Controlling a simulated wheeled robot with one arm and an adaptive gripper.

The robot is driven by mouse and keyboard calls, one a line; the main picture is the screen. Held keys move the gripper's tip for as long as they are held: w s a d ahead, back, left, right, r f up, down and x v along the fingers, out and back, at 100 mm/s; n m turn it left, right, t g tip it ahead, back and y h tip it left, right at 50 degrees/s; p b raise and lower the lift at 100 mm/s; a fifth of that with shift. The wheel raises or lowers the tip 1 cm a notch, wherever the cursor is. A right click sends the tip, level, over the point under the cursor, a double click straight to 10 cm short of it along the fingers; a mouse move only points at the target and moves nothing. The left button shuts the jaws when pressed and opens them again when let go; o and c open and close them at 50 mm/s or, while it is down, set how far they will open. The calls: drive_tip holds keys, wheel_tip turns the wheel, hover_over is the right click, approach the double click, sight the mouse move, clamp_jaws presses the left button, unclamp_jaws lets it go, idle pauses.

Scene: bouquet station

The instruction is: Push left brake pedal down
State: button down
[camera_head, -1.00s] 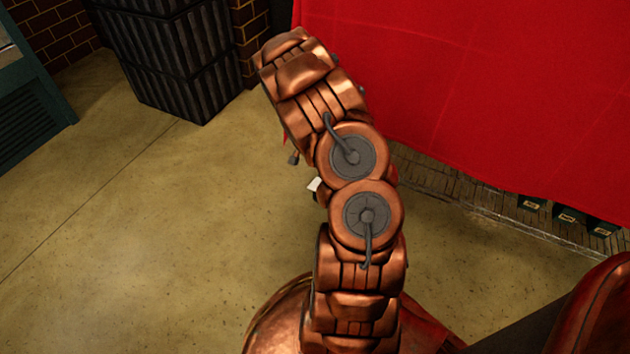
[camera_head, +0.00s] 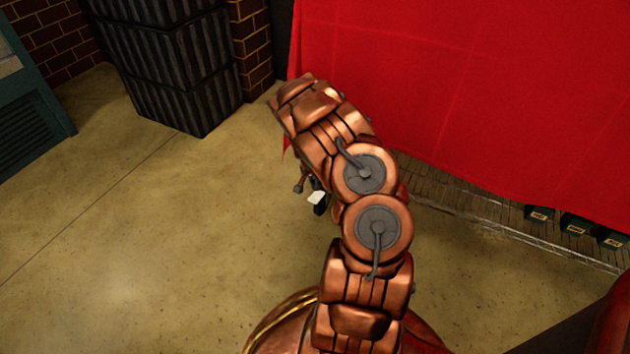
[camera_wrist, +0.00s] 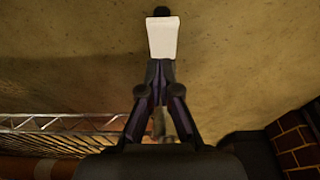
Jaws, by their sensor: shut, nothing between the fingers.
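No pedal that I can make out shows in either view; my arm covers part of the floor in the head view. My gripper (camera_wrist: 162,45) points out over bare floor in the wrist view, its dark fingers drawn together and empty. A pale flat piece with a black end sits at the finger ends and seems to be part of them. In the head view only a small part of my gripper (camera_head: 317,200) shows beneath my copper arm, above the floor. A small brownish part beside it is too small to identify.
A red cloth (camera_head: 460,90) hangs at the back right, with dark boxes (camera_head: 578,224) under its edge. A black ribbed bin (camera_head: 175,60) stands by a brick wall (camera_head: 250,35). A teal cabinet (camera_head: 35,110) is at left. A metal rack (camera_wrist: 60,124) shows in the wrist view. The left floor is clear.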

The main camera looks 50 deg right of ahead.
sight(316, 199)
drive_tip(key=shift+s+a+f+b, duration=0.1)
drive_tip(key=shift+a+f+b, duration=0.1)
drive_tip(key=shift+f, duration=0.45)
drive_tip(key=shift+w+a+f+b, duration=0.1)
drive_tip(key=shift+f+b, duration=0.15)
drive_tip(key=shift+f, duration=0.35)
drive_tip(key=shift+s+a+f+b, duration=0.1)
drive_tip(key=shift+f+b, duration=0.1)
drive_tip(key=shift+f, duration=0.45)
drive_tip(key=shift+a+p, duration=0.25)
drive_tip(key=shift+p, duration=0.7)
drive_tip(key=shift+s+d, duration=0.2)
drive_tip(key=shift+d, duration=0.05)
drive_tip(key=shift+a+f+h, duration=0.1)
drive_tip(key=shift+h, duration=0.2)
